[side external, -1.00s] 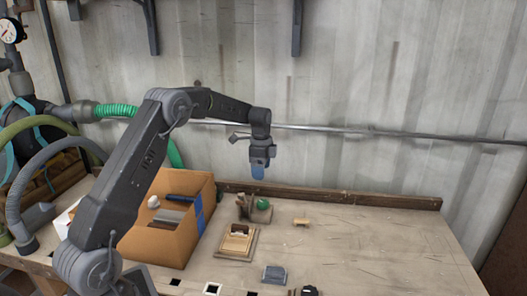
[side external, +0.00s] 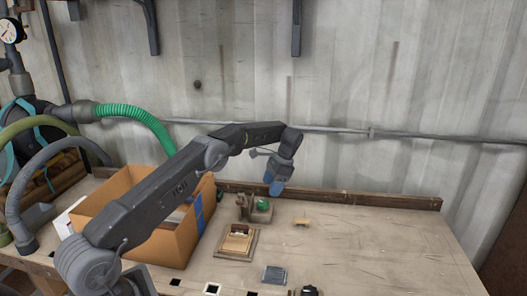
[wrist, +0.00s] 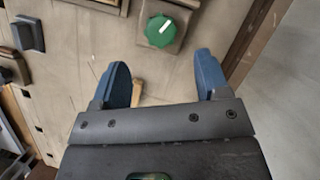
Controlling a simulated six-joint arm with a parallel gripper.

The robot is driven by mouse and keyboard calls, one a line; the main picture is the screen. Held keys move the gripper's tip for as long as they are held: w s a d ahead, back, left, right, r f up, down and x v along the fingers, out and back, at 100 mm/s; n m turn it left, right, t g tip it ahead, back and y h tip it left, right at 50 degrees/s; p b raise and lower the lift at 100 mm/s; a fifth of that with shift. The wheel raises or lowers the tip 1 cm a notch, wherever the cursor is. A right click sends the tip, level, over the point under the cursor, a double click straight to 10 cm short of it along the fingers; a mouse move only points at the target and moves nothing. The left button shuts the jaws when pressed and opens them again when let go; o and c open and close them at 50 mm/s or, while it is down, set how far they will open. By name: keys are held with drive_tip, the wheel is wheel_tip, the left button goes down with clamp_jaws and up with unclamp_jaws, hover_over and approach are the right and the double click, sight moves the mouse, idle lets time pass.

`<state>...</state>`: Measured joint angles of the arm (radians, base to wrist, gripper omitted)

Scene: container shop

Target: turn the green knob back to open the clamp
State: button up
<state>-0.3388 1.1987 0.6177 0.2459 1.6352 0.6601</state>
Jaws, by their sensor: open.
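The green knob (wrist: 160,31) has a white mark on its top and sits on a brownish base (wrist: 180,14) in the wrist view. In the side view the green knob (side external: 263,204) is near the back of the bench, beside a small brown block-like part (side external: 244,204) that may belong to the clamp. My gripper (side external: 275,189) is above and just right of the knob there, tilted. In the wrist view my gripper (wrist: 162,78) has its blue fingers spread wide and empty, with the knob beyond them, roughly between their lines. The clamp's jaw cannot be made out clearly.
A cardboard box (side external: 165,236) stands left on the bench (side external: 370,245). A wooden frame (side external: 237,242) lies in front of the knob. A small wooden piece (side external: 302,222) and a dark grey block (side external: 274,275) lie nearby. A back rail (side external: 350,199) edges the bench; the right side is clear.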

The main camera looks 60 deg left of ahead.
sight(263, 202)
drive_tip(key=x, duration=0.6)
drive_tip(key=shift+s+f, duration=0.15)
drive_tip(key=shift+f, duration=0.05)
drive_tip(key=shift+f+m, duration=0.1)
drive_tip(key=shift+m, duration=0.5)
drive_tip(key=m+t+y, duration=0.1)
drive_tip(key=m, duration=0.2)
drive_tip(key=shift+s, duration=0.1)
drive_tip(key=d+v, duration=0.1)
drive_tip(key=v, duration=1.3)
drive_tip(key=s+d+r+n+t+h, duration=0.1)
drive_tip(key=s+d+r+t, duration=0.1)
drive_tip(key=s+d+r, duration=0.2)
drive_tip(key=s+d+r+n+t+h, duration=0.1)
drive_tip(key=s+d+r+t, duration=0.2)
drive_tip(key=s+r, duration=0.6)
drive_tip(key=shift+d+r+t, duration=0.25)
drive_tip(key=shift+d+t, duration=0.05)
drive_tip(key=shift+d, duration=0.45)
